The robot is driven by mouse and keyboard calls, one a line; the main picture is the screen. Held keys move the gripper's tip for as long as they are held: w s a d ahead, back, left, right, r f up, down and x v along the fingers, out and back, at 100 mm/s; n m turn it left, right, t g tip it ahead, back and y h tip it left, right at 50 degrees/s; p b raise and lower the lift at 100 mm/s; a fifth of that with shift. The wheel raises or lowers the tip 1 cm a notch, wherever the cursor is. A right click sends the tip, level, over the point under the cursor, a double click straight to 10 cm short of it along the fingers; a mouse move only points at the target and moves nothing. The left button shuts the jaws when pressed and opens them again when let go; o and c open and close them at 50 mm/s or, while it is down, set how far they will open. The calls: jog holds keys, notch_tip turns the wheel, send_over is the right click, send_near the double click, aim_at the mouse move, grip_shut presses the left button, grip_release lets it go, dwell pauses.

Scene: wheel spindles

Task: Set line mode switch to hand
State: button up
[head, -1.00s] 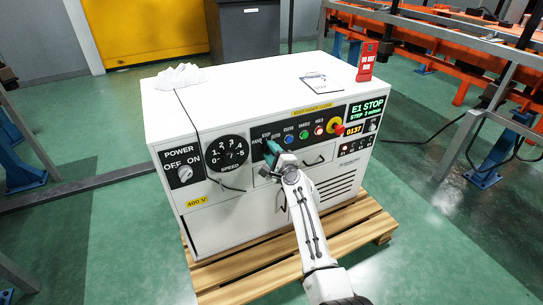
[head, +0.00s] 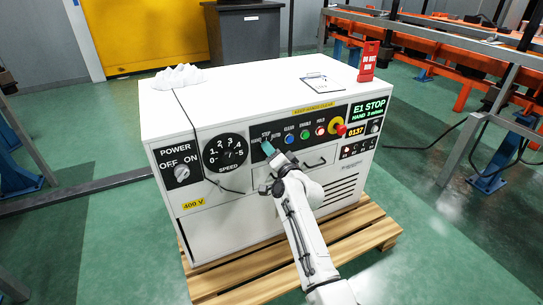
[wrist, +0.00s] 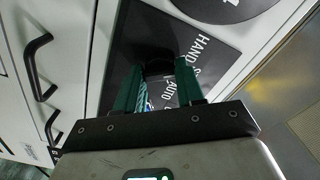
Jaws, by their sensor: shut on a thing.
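The line mode switch (wrist: 159,68) is a dark knob on the black panel, with HAND, STOP and AUTO lettering around it in the wrist view. My gripper (wrist: 157,82) has its teal fingers on either side of the knob and is shut on it. In the head view my gripper (head: 268,149) covers most of the knob, so its pointer is hard to read. The green display (head: 370,108) at the cabinet's upper right reads E1 STOP with HAND on its second line.
Right of the switch are blue, green and red buttons and a red emergency stop (head: 340,129) on yellow. The speed dial (head: 225,152) and power switch (head: 181,173) are to the left. A drawer handle (head: 315,163) sits below the panel. A clipboard (head: 322,83) lies on top.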

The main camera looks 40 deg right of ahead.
jog(key=shift+f+n+b, duration=0.15)
jog(key=shift+n+b, duration=0.25)
jog(key=shift+n, duration=0.7)
jog(key=shift+a, duration=0.1)
jog(key=o, duration=1)
jog(key=shift+o, duration=0.2)
jog(key=shift+s, duration=0.1)
jog(key=p+v, duration=0.3)
jog(key=v, duration=0.7)
jog(key=shift+s, duration=0.3)
jog(key=shift+a, duration=0.1)
